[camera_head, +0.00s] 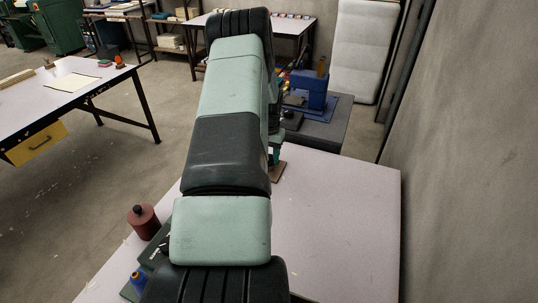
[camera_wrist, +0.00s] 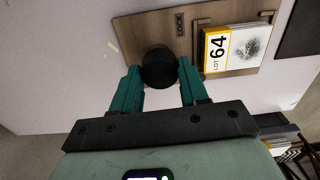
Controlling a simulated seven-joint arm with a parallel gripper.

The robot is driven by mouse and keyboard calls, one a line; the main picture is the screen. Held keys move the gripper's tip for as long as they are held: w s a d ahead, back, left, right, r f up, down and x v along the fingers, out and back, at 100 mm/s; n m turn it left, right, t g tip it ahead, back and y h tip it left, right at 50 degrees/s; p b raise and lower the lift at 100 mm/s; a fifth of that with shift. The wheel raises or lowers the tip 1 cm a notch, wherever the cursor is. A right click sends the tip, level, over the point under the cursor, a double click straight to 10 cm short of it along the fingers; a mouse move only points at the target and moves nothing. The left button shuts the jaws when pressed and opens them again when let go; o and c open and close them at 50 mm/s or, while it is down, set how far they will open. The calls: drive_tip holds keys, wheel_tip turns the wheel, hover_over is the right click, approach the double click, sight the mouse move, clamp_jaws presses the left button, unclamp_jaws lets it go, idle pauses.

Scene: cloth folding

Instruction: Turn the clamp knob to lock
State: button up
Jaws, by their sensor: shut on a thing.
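In the wrist view a round black knob (camera_wrist: 158,67) sits on a brown wooden board (camera_wrist: 150,33). My gripper (camera_wrist: 160,76) is shut on the knob, with one green finger on each side. A white and yellow card or block (camera_wrist: 232,48) marked LOT 64 lies on the board to the right.
The pale table (camera_head: 340,225) is clear to the right of my arm. A dark red spool (camera_head: 143,221) and a blue bottle-like item (camera_head: 139,281) stand at its left. A blue machine (camera_head: 309,88) sits on a dark stand behind. A grey wall bounds the right.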

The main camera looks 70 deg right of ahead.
drive_tip(key=n, duration=0.6)
drive_tip(key=shift+n, duration=0.4)
idle(0.3)
drive_tip(key=o, duration=1.1)
drive_tip(key=shift+c, duration=0.2)
wheel_tip(320, 180, up, 11)
drive_tip(key=shift+f, duration=0.1)
